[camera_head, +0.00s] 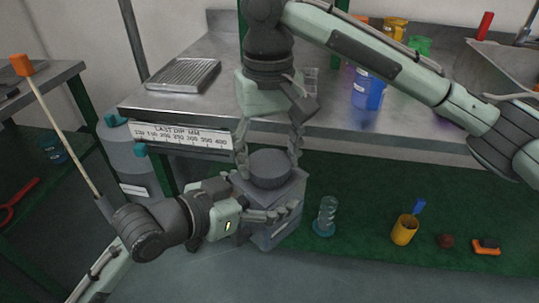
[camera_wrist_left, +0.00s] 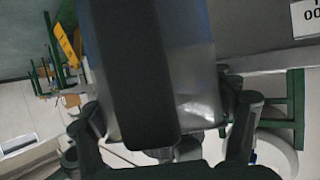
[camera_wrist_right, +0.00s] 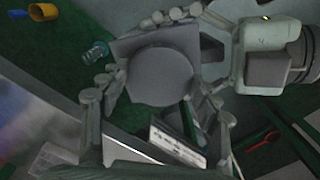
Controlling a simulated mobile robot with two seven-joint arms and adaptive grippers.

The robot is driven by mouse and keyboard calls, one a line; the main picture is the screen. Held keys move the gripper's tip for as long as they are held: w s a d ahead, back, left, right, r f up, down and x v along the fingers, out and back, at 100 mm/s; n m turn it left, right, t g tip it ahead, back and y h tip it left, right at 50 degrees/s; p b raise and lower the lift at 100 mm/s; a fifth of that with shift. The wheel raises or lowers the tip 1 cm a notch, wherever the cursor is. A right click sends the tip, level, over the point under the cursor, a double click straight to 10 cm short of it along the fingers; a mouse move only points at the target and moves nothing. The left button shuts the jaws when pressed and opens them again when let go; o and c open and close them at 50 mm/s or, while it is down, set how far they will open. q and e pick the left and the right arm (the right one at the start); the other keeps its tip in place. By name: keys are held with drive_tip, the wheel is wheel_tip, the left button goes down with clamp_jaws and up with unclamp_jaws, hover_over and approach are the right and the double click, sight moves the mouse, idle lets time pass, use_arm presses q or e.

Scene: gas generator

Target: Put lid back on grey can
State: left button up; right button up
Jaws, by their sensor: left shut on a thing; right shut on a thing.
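A grey can (camera_head: 272,228) with a square body is held off the floor in front of the bench. My left gripper (camera_head: 262,216) is shut on its side; the can's side fills the middle of the left wrist view (camera_wrist_left: 190,70). A round dark grey lid (camera_head: 270,168) is at the can's top. My right gripper (camera_head: 268,160) reaches down from above, its fingers shut around the lid. The right wrist view shows the round lid (camera_wrist_right: 162,75) over the square can top. I cannot tell whether the lid is seated or slightly above the can.
The metal bench (camera_head: 190,105) stands behind, with a ruled label strip (camera_head: 182,136) on its edge. A clear spiral bottle (camera_head: 326,215), a yellow cup (camera_head: 404,230) and an orange item (camera_head: 487,247) are on the green lower shelf. A blue container (camera_head: 368,92) is on the bench.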

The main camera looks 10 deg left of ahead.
drive_tip(key=shift+m, duration=0.5)
drive_tip(key=o, duration=1.4)
wheel_tip(320, 180, up, 12)
